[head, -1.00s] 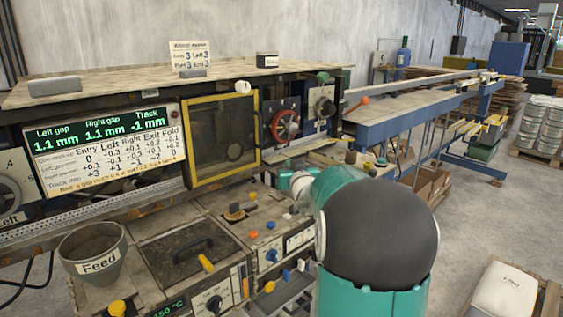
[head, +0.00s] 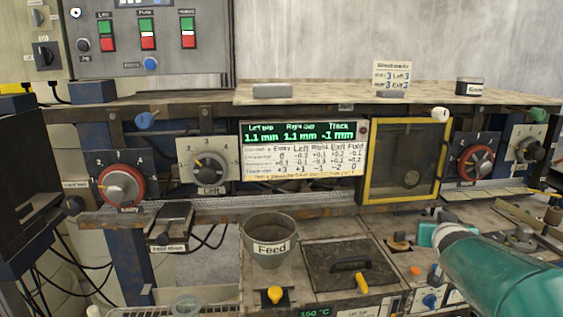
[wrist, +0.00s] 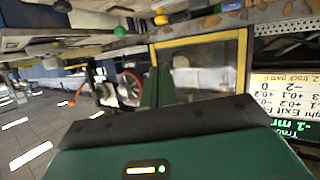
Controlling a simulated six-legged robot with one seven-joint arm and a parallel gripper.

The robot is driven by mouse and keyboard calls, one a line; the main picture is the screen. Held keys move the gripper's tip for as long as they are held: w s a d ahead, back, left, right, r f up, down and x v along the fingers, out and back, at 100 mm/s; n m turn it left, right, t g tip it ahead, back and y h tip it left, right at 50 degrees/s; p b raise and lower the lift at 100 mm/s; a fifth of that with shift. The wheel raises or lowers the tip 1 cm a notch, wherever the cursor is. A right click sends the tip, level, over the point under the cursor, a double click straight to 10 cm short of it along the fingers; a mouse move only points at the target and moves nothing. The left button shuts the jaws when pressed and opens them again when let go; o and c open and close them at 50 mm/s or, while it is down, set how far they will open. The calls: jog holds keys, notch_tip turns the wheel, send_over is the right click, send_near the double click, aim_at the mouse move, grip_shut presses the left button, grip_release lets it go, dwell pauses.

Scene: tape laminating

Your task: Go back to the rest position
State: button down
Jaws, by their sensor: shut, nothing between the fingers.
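My gripper (wrist: 157,88) shows in the wrist view as dark green fingers close together, shut and empty, above its dark green housing. Behind it, in the wrist view, the yellow-framed window (wrist: 200,60) and red dial (wrist: 129,86) of the machine appear tilted. In the head view my teal arm enters from the lower right, in front of the machine's right side. I cannot make out the fingertips there. The yellow-framed window (head: 405,162) stands behind and to the left of the arm.
The machine's lit display (head: 303,150) sits mid-picture. Knobs, including a red dial (head: 473,164), line the front. A grey button panel (head: 150,40) hangs upper left. Open floor shows left in the wrist view (wrist: 25,135).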

jog(key=s+a+f+n+g+y, duration=0.2)
jog(key=s+a+f+g+y, duration=0.1)
jog(key=s+a, duration=0.8)
jog(key=s+a+f+n+g+y, duration=0.2)
jog(key=s+a+f+g+y, duration=0.1)
jog(key=s+a, duration=0.8)
jog(key=a+f+g, duration=0.1)
jog(key=a+f, duration=0.1)
jog(key=a, duration=0.1)
jog(key=shift+a, duration=0.2)
jog(key=shift+s+d, duration=0.1)
jog(key=shift+d, duration=0.05)
